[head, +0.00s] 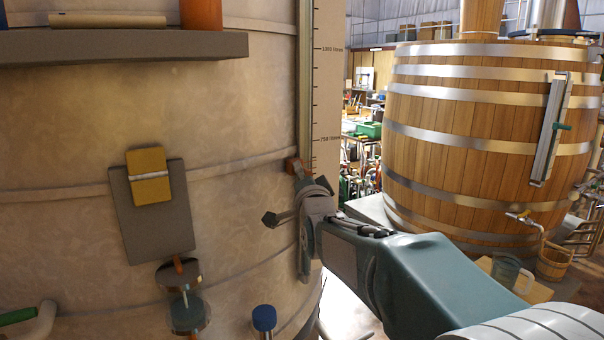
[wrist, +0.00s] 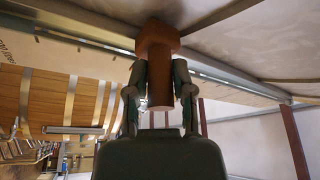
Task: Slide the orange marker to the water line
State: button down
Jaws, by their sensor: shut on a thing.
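The orange marker (head: 292,165) sits on the upright rail (head: 304,70) on the large pale tank, slightly below the 750 litres mark of the scale (head: 327,90). In the wrist view, the marker (wrist: 157,45) has a wide head against the rail and a round stem pointing toward me. My gripper (wrist: 160,78) is shut on that stem, one finger on each side. In the head view, my gripper (head: 302,186) reaches the marker from below right, and its links partly cover the marker. I cannot make out a water line in either view.
A grey shelf (head: 120,45) juts from the tank at upper left. A grey plate with a yellow block (head: 149,175), metal cups (head: 188,313) and a blue-capped thing (head: 264,318) are on or before the tank. A wooden barrel (head: 480,120) stands at right.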

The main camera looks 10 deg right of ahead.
notch_tip(320, 180, down, 11)
jog(key=shift+d, duration=0.2)
jog(key=shift+c, duration=2.4)
grip_release()
jog(key=shift+d, duration=0.15)
jog(key=shift+d+r, duration=0.1)
jog(key=v, duration=1.2)
